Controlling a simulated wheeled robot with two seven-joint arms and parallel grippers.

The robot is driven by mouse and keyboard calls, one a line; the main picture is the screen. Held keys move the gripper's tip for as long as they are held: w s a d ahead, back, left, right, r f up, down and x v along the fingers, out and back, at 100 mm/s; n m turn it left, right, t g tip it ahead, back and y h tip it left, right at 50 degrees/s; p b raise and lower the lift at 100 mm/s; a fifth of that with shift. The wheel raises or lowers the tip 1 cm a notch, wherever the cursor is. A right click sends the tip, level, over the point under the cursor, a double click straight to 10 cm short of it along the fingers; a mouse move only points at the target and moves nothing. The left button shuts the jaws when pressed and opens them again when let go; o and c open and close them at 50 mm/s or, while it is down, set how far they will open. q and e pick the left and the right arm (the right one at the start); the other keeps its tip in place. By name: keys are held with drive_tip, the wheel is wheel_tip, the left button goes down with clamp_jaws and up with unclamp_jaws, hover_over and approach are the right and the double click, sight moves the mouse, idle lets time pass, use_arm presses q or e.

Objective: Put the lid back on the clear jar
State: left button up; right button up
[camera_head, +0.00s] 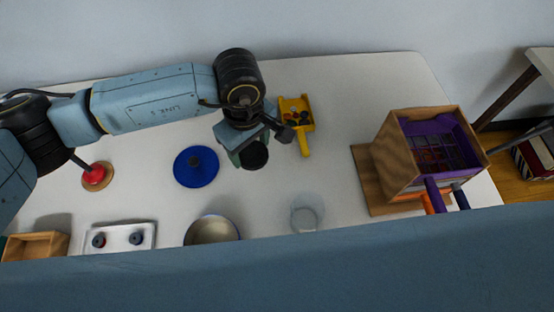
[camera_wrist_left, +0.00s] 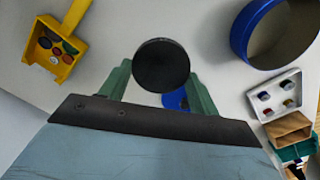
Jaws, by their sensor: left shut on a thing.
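A round black lid (camera_head: 254,155) is held in my left gripper (camera_head: 244,147) above the table, left of and behind the clear jar. In the left wrist view the lid (camera_wrist_left: 161,65) sits between the two green fingers of my left gripper (camera_wrist_left: 159,74), which is shut on it. The clear jar (camera_head: 306,215) stands on the table near the front, right of a metal pot, and its top looks uncovered. My right gripper is not in view.
A blue lid (camera_head: 196,167) with a knob lies left of my gripper. The pot (camera_head: 212,231) stands at the front. A yellow scoop (camera_head: 297,112) of small pieces is behind. A wooden box (camera_head: 398,160) stands right, a white tray (camera_head: 119,238) and red button (camera_head: 97,175) left.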

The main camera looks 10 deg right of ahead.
use_arm(q)
drive_tip(key=w+a+r+m, duration=0.2)
drive_tip(key=a+r, duration=0.3)
drive_tip(key=a, duration=0.4)
drive_tip(key=w+a+r+m, duration=0.3)
drive_tip(key=a+r+m, duration=0.2)
drive_tip(key=a, duration=0.5)
drive_tip(key=shift+r, duration=0.55)
